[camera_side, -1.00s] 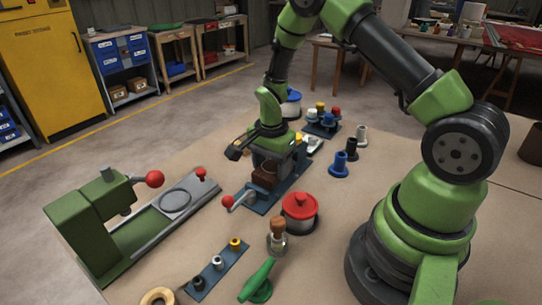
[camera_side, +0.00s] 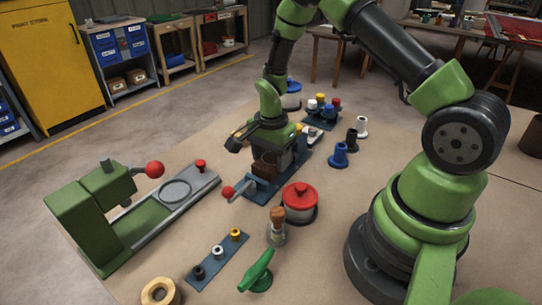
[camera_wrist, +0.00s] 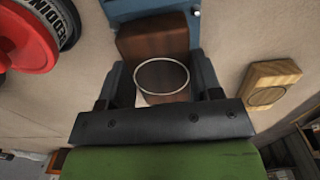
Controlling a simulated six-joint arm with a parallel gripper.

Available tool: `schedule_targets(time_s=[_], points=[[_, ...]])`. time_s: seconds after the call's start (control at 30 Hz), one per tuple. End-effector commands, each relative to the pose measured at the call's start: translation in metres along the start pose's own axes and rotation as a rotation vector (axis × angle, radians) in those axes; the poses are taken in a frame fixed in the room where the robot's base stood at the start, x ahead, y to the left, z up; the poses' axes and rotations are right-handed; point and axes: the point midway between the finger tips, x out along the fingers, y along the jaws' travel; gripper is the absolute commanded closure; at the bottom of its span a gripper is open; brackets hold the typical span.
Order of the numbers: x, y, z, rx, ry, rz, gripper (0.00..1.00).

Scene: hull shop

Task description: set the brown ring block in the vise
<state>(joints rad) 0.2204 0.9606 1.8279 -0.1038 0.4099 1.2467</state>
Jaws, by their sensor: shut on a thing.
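The brown ring block (camera_wrist: 155,42) has a thin pale ring on it and sits between the two fingers of my gripper (camera_wrist: 160,94) in the wrist view. My gripper (camera_side: 265,148) is shut on the block, which also shows in the side view (camera_side: 265,168), low over the vise. The vise (camera_side: 262,187) is blue-grey with a red-knobbed handle at its front left. Blue vise parts (camera_wrist: 130,9) show behind and beside the block in the wrist view. I cannot tell whether the block rests on the vise bed.
A red-lidded pot (camera_side: 300,203) stands close right of the vise. A green press (camera_side: 95,215) with a red knob is at the left. A wooden piece (camera_wrist: 270,82) lies right of the vise in the wrist view. A cork-topped bottle (camera_side: 277,226) stands in front.

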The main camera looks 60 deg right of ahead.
Motion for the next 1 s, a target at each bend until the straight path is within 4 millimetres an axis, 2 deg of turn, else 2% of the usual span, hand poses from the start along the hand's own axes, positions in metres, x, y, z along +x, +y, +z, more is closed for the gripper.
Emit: schedule_targets(time_s=[0.87, 0.9, 0.93, 1.0], points=[[0.012, 0.0, 0.0, 0.0, 0.0, 0.001, 0.67], [0.012, 0.0, 0.0, 0.0, 0.0, 0.001, 0.39], [0.012, 0.0, 0.0, 0.0, 0.0, 0.0, 0.32], [0.012, 0.0, 0.0, 0.0, 0.0, 0.0, 0.31]])
